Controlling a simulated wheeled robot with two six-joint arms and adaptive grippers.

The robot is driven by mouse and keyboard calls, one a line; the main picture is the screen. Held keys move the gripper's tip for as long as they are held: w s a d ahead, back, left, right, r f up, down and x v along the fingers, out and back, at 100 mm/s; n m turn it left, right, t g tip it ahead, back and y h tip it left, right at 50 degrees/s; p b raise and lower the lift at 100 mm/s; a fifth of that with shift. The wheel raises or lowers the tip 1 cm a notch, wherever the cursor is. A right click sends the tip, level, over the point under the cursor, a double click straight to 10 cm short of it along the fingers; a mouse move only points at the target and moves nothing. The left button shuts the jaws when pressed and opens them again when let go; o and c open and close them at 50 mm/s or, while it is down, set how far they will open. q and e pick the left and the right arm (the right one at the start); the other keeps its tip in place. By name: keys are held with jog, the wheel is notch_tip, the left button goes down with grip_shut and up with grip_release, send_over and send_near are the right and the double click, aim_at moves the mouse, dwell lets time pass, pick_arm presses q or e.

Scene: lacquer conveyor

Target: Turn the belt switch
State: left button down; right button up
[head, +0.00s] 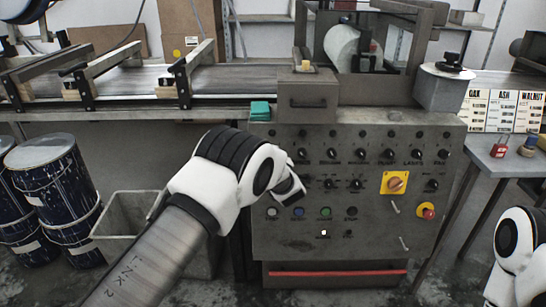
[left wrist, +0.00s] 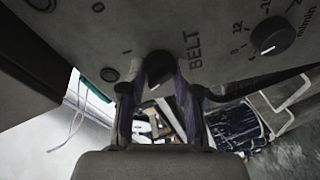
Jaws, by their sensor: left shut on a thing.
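The belt switch (left wrist: 159,66) is a dark round knob beside the printed word BELT on the grey control panel (head: 375,245). In the left wrist view my left gripper (left wrist: 158,84) is shut on this knob, with one finger on each side of it. A small pale mark shows on the knob's lower edge; I cannot tell clearly which way it points. In the head view my left wrist hides the switch and my fingertips. My right arm shows at the lower right edge, but its gripper is out of view.
Another knob with a numbered m/min scale (left wrist: 268,36) sits near the belt switch. A yellow rotary switch (head: 395,183) and a red stop button (head: 426,211) are further right on the panel. The conveyor (head: 130,80) runs behind, and blue drums (head: 45,185) stand at left.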

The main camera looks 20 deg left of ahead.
pick_arm(q)
jog(key=c, duration=0.8)
grip_release()
